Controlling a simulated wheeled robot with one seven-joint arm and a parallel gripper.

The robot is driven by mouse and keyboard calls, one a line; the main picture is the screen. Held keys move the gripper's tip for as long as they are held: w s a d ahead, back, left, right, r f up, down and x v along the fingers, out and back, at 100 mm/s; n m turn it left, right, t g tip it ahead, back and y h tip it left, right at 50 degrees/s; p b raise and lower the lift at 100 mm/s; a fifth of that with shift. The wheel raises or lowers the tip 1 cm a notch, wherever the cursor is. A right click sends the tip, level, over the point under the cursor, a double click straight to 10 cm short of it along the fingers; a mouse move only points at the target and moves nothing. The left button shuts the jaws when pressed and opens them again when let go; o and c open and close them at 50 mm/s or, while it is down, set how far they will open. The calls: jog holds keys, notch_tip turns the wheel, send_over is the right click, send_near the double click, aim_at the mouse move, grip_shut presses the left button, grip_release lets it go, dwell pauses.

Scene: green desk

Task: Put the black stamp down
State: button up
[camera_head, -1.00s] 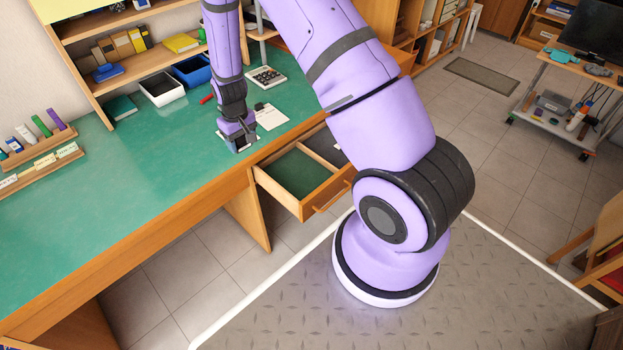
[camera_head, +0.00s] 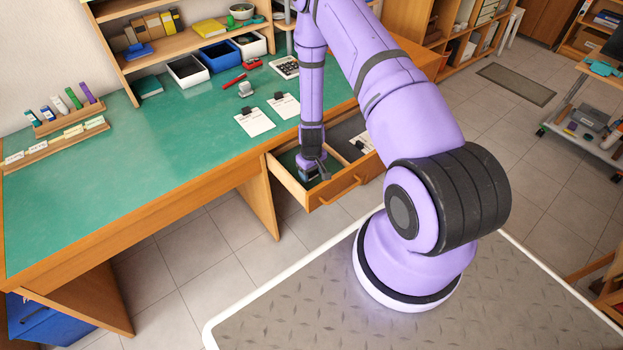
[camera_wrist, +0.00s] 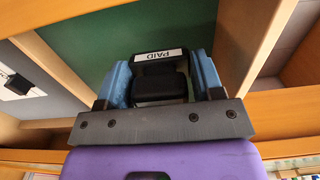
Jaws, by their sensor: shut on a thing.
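The black stamp (camera_wrist: 160,80) with a white "PAID" label sits between the two blue fingers of my gripper (camera_wrist: 162,84) in the wrist view. The gripper is shut on it. In the head view my gripper (camera_head: 311,172) points down into the open desk drawer (camera_head: 324,201), in its left, green-lined compartment. The stamp itself is mostly hidden there by my gripper. I cannot tell whether the stamp touches the drawer floor.
A wooden divider separates the right drawer compartment, which holds a white clipboard (camera_head: 361,144).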

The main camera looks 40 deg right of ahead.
aim_at(311, 185)
jog(key=shift+f, duration=2.1)
jog(key=shift+f, duration=0.1)
jog(key=o, duration=0.9)
notch_tip(311, 185, up, 12)
jog(key=shift+r, duration=0.2)
